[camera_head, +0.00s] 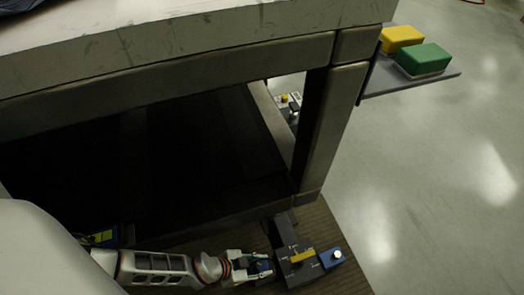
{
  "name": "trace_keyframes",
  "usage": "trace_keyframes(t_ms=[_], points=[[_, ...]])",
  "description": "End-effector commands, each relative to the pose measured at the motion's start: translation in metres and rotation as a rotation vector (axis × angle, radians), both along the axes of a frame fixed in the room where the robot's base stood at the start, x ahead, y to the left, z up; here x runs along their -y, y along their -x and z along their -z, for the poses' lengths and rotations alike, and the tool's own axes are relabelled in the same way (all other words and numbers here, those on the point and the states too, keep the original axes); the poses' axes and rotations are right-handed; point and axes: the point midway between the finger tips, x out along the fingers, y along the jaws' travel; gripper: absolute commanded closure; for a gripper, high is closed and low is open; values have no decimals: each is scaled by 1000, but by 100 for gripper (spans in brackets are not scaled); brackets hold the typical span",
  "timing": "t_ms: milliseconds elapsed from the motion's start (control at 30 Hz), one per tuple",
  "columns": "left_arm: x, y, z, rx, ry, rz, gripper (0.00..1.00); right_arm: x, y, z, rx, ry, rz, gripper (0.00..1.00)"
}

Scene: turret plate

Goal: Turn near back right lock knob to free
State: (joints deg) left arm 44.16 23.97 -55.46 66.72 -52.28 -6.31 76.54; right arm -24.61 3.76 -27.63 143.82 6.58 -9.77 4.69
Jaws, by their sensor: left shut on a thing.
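A dark grey lock unit (299,272) sits on the brown ribbed floor strip at the foot of the frame's near right post. It carries a yellow bar (303,256), and a blue block (327,261) with a white round top (337,254) stands at its right side. My left gripper (268,266) reaches in from the left, low over the strip, and is shut at the unit's left side. The lock knob between its fingers is mostly hidden, so its turn angle cannot be read. My right gripper is not in view.
A heavy frame post (327,130) and beam (180,67) stand above the lock unit. Another unit with a yellow part (284,98) shows behind the post. A shelf (410,82) holds yellow (401,38) and green (424,59) blocks. Open floor lies right.

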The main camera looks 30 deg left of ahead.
Motion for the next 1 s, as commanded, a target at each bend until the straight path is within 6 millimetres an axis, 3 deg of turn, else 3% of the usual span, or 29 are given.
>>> trace_keyframes(t_ms=[200, 533, 567, 600, 1000], points=[[0, -2, -1, 2, 0, 92, 92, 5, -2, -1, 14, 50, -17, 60], [0, 1, 0, 0, 1, 104, 92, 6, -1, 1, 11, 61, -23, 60], [0, 1, 0, 0, 1, 104, 63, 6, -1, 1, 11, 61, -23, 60], [0, 1, 0, 0, 1, 104, 53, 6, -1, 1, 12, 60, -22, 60], [-1, 1, -2, 1, 1, 103, 53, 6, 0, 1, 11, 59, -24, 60]])
